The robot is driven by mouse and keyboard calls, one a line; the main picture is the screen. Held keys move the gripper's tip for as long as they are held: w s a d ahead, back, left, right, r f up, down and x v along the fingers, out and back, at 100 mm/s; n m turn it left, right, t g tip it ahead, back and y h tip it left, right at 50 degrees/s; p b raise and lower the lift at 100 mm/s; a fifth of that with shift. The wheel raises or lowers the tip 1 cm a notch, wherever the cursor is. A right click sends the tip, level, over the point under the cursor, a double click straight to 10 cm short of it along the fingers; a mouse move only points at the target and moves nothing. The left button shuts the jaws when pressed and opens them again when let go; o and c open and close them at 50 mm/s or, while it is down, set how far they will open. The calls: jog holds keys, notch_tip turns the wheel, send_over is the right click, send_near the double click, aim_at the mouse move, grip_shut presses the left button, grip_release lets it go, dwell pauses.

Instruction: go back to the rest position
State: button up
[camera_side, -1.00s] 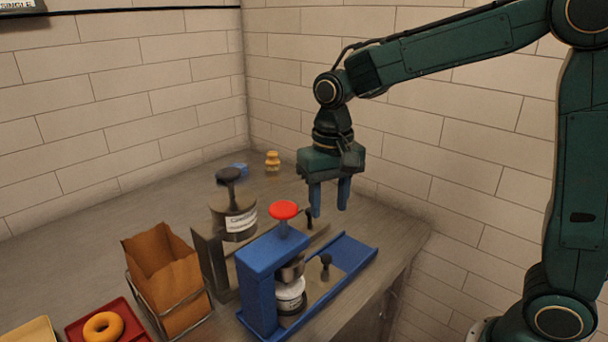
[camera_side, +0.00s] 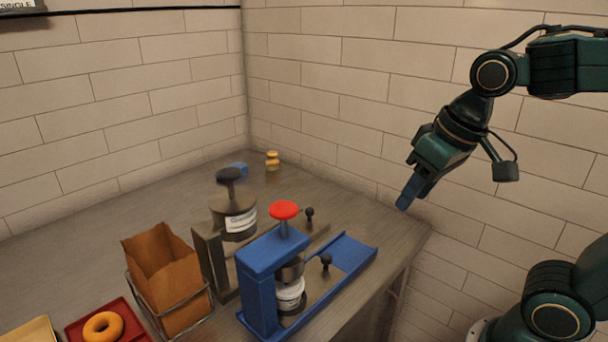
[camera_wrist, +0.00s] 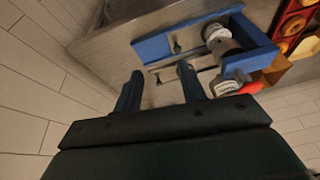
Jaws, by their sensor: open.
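My gripper (camera_side: 408,192) is in the air at the right of the side view, off the counter's right end and tilted down to the left. In the wrist view its two blue fingers (camera_wrist: 160,82) stand apart with nothing between them. The blue press (camera_side: 262,262) with a red knob (camera_side: 285,210) stands on the counter to its left, well apart from it. The press also shows in the wrist view (camera_wrist: 250,62). A white jar (camera_side: 290,296) sits in the blue press.
A grey press (camera_side: 208,262) with a labelled jar (camera_side: 240,222) stands behind the blue one. A paper bag (camera_side: 165,275) in a wire holder, a bagel (camera_side: 103,327) on a red tray (camera_side: 75,334), and a small yellow item (camera_side: 272,161) are on the counter. Tiled walls stand behind.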

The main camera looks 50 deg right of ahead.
jog(key=shift+n+t, duration=0.6)
jog(key=shift+t, duration=0.2)
jog(key=s, duration=0.3)
jog(key=s+d+f, duration=0.1)
jog(key=s, duration=0.1)
